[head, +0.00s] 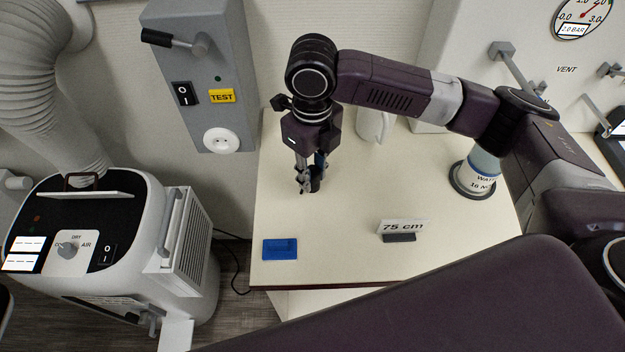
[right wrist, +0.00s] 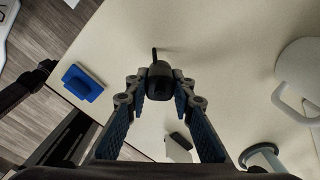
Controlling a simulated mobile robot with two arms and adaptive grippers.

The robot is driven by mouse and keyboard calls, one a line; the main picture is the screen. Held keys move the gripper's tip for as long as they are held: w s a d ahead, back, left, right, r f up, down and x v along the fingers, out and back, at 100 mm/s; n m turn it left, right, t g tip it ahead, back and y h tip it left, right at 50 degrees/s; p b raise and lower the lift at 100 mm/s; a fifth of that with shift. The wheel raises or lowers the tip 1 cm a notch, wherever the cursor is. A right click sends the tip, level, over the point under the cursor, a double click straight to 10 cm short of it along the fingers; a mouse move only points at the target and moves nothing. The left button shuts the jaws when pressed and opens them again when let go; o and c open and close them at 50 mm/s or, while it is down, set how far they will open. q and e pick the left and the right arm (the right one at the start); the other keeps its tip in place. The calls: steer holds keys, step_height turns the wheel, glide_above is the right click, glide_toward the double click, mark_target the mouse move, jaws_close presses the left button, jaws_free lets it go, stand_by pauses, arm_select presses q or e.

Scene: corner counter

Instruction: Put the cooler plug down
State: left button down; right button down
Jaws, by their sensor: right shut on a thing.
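The cooler plug (right wrist: 159,82) is a black plug held between the fingertips of my right gripper (right wrist: 160,92) in the right wrist view. A short dark cord or pin stub shows at its far end. In the head view my right gripper (head: 309,184) points down over the left part of the cream counter (head: 345,222), shut on the plug (head: 316,178). The plug is close to the counter top; I cannot tell whether it touches. My left gripper is not in view.
A blue block (head: 280,249) lies near the counter's front left edge. A "75 cm" sign (head: 403,228) stands front centre. A white mug (head: 374,125) is behind, a water container (head: 478,172) at right. A wall box with a socket (head: 221,140) and the white cooler (head: 185,240) are left.

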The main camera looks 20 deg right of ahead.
mark_target(313, 185)
step_height(313, 185, down, 3)
steer(key=shift+r, duration=0.15)
steer(key=shift+f, duration=0.4)
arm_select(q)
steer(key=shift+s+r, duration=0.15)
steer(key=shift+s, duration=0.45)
arm_select(e)
steer(key=shift+f, duration=0.1)
steer(key=shift+f, duration=0.15)
steer(key=c, duration=1.7)
jaws_free()
steer(key=shift+o, duration=0.2)
